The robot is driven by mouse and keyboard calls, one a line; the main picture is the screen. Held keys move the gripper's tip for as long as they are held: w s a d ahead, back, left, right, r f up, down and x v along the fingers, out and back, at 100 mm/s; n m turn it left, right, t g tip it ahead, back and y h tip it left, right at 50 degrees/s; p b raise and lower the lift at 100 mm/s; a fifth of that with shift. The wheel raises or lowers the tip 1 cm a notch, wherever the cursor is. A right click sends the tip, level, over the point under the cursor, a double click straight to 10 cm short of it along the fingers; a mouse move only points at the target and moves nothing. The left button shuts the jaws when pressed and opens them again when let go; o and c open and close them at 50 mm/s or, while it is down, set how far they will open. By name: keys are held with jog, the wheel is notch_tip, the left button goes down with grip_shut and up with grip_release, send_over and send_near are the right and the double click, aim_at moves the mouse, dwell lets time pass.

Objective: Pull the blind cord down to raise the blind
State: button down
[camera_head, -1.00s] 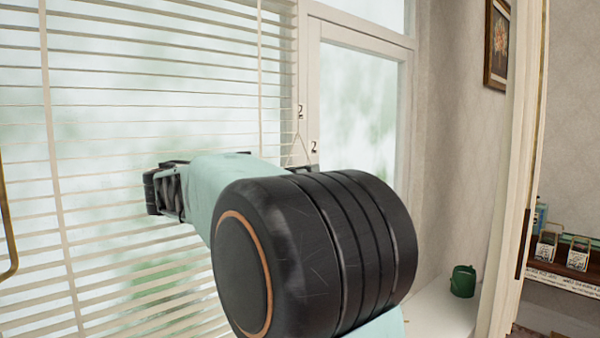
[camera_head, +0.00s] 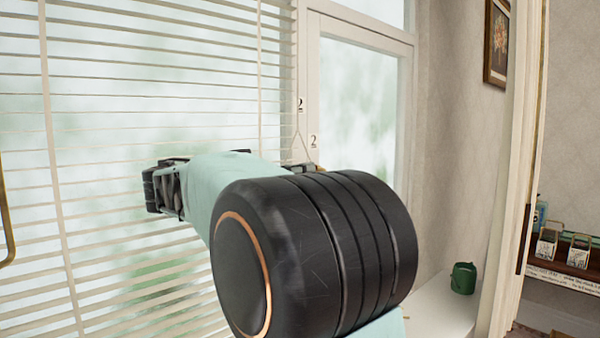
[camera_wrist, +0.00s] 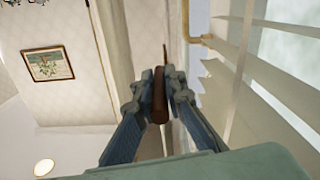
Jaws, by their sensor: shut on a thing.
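The white slatted blind (camera_head: 150,115) hangs lowered across the window in the head view. Its slats also show at the right of the wrist view (camera_wrist: 245,85). A thin pale cord (camera_head: 298,140) runs down beside the blind's right edge and goes behind my arm. In the wrist view my gripper (camera_wrist: 160,88) is shut on a brown cord pull (camera_wrist: 159,104), with one finger on each side of it. In the head view my arm's large black joint hides most of the gripper and the pull.
A green mug (camera_head: 463,278) stands on the sill at the right. A brass rod (camera_wrist: 199,40) lies near the gripper. A framed picture (camera_wrist: 48,63) hangs on the wall.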

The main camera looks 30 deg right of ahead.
notch_tip(320, 180, down, 14)
jog(key=b, duration=1.3)
jog(key=shift+r+b, duration=0.15)
jog(key=shift+b, duration=0.25)
jog(key=c, duration=2)
grip_release()
jog(key=shift+r, duration=0.15)
jog(key=a, duration=0.4)
jog(key=s+a, duration=0.1)
jog(key=a, duration=0.7)
jog(key=shift+s, duration=0.35)
